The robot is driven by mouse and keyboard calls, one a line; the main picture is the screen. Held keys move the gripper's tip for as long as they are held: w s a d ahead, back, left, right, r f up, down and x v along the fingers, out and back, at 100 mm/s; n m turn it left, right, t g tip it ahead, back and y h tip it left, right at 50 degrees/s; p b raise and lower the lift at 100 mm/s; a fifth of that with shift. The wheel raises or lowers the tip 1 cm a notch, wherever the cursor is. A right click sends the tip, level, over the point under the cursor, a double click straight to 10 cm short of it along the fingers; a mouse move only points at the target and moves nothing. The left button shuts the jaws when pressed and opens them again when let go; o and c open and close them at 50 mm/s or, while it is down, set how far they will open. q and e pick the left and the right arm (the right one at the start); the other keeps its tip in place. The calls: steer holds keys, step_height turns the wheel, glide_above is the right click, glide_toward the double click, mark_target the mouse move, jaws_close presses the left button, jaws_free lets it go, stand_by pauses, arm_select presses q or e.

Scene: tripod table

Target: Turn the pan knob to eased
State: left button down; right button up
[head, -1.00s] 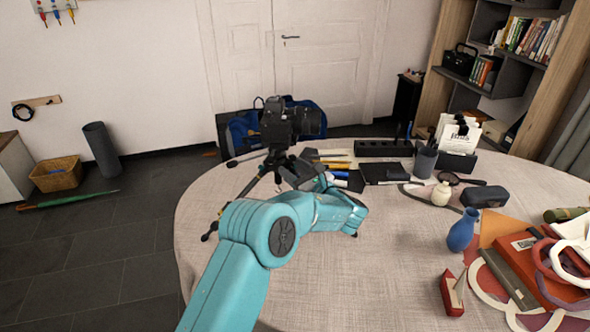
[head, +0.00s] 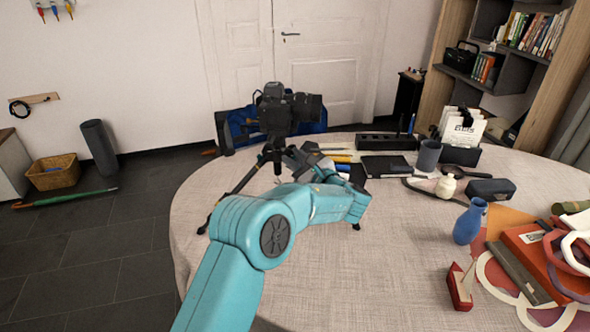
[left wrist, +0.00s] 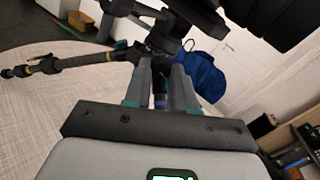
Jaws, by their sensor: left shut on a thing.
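The black camera (head: 288,108) stands upright on a tripod (head: 228,198) at the left back of the table (head: 330,270). Its lens faces right. My left gripper (head: 298,158) reaches the tripod head just below the camera. In the left wrist view, the fingers of my left gripper (left wrist: 161,72) lie on both sides of a small dark part under the tripod head (left wrist: 165,38). The left gripper is shut on this part, which I take for the pan knob; the fingers hide most of it, and its setting cannot be read. My right gripper is not in view.
A blue vase (head: 468,222) and a red block (head: 460,287) are farther right. The table's front middle is clear.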

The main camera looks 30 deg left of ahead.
arm_select(q)
steer(key=n+b, duration=0.9)
steer(key=b, duration=0.2)
steer(key=shift+f, duration=0.2)
steer(key=shift+r+n+b, duration=0.1)
steer(key=shift+n+b, duration=0.9)
steer(key=shift+n, duration=0.2)
steer(key=shift+r+n+b, duration=0.1)
steer(key=shift+n+b, duration=0.65)
steer(key=shift+n, duration=0.15)
steer(key=c, duration=0.9)
jaws_free()
steer(key=p+v, duration=0.1)
steer(key=v, duration=1.5)
steer(key=shift+s+d+r, duration=0.1)
steer(key=shift+d, duration=0.05)
